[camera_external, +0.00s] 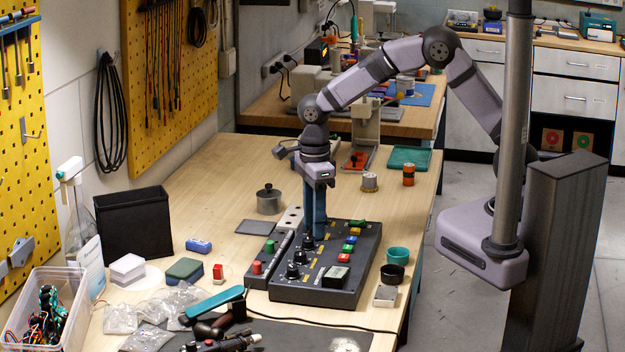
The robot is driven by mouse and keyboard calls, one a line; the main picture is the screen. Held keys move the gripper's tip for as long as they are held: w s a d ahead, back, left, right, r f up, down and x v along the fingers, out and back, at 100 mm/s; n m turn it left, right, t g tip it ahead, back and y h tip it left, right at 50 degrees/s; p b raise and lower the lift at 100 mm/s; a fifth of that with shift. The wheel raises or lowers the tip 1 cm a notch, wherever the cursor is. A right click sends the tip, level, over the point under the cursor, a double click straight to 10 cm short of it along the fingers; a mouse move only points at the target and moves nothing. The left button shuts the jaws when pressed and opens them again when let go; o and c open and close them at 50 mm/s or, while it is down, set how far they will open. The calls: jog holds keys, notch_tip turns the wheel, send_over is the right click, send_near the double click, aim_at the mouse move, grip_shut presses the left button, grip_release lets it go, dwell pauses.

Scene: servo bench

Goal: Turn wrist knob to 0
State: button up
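A dark control box (318,291) lies on the wooden bench. It carries a column of black knobs: a near one (292,271), a middle one (299,257) and a far one (307,243). The labels are too small to read, so I cannot tell which is the wrist knob or where any pointer stands. My gripper (315,235) points straight down over the far part of the box, with its blue fingers close behind the far visible knob. The fingertips are partly hidden, and I cannot tell whether they touch or hold a knob.
Coloured buttons (351,240) and a small display (335,276) sit right of the knobs. A narrow box with red and green buttons (257,267) adjoins the left side. A metal pot (269,200) stands behind left; teal and black cups (392,273) stand right. A cable crosses the front.

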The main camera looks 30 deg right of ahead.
grip_shut()
